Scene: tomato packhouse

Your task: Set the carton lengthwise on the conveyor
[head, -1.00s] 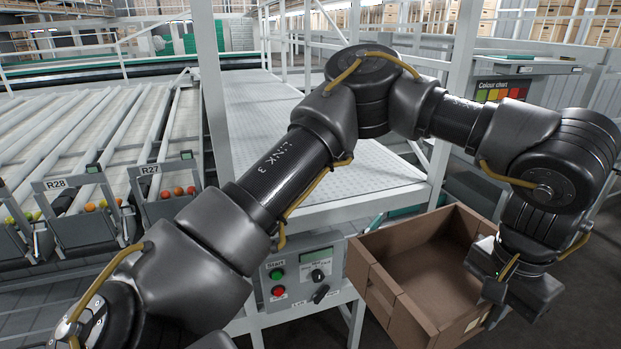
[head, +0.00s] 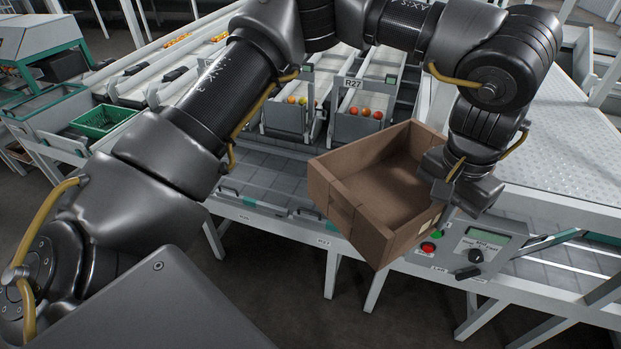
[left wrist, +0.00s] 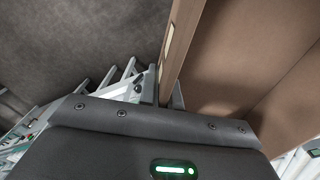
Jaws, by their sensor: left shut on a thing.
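The carton (head: 372,197) is a brown, open-topped, empty box, held in the air in the middle of the head view. It is tilted in the picture, with a corner toward me. My left gripper (head: 441,187) is shut on its right wall. In the left wrist view, the carton (left wrist: 235,55) fills the upper right, with its wall between the fingers (left wrist: 170,95). A grey conveyor (head: 268,172) runs behind the carton, below the lane ends. The carton hides part of it and is apart from it as far as I can tell. My right gripper is not in view.
A control panel (head: 470,247) with green and red buttons stands just right of the carton. Lane R27 (head: 362,122) holds several tomatoes behind it. A green crate (head: 103,120) sits at the left. A perforated white table (head: 555,140) is at the right. Dark floor lies in front.

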